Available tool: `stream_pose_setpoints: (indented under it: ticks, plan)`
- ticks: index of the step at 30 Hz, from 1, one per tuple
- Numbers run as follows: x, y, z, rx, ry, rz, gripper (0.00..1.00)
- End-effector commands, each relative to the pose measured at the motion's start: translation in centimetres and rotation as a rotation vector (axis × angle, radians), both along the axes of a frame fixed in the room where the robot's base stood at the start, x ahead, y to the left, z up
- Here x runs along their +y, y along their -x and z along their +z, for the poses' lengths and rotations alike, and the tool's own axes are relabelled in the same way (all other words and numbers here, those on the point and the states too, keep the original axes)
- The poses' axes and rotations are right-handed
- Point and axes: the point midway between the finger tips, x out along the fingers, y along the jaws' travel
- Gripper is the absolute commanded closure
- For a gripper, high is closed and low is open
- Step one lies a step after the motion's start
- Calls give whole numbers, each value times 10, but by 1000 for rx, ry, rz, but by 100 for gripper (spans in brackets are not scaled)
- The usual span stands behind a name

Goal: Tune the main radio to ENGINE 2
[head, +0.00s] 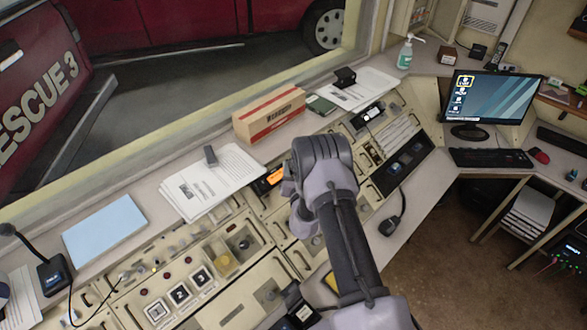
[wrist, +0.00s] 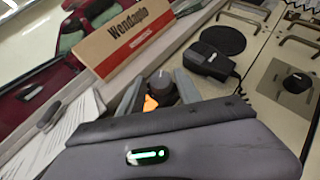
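The main radio's lit orange display (head: 269,178) shows beside my wrist in the head view, and its text is too small to read. In the wrist view, part of the orange display (wrist: 150,103) shows between my fingers. A dark round knob (wrist: 160,80) stands just beyond it, also between the fingers. My gripper (wrist: 158,88) is open, with one finger on each side of the knob. I cannot tell whether either finger touches it. In the head view my own wrist hides the fingertips and the knob.
A cardboard box (head: 270,113) and papers (head: 212,182) lie on the ledge behind the panel. A black hand microphone (wrist: 208,62) and round black disc (wrist: 222,40) are right of the fingers. Numbered buttons (head: 180,294) are at lower left; a monitor (head: 490,98) stands at right.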

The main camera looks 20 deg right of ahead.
Motion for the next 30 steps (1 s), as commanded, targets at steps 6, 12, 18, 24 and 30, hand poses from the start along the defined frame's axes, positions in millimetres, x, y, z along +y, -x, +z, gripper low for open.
stream_pose_setpoints:
  ticks: [6, 12, 18, 24, 30]
  plan:
    - [3, 12, 2, 1, -1, 0, 60]
    - [16, 67, 9, 4, -2, 1, 60]
    - [30, 128, 15, 5, -1, 2, 60]
    - [38, 163, 20, 3, 0, 2, 60]
    - [39, 169, 22, 0, 0, -1, 60]
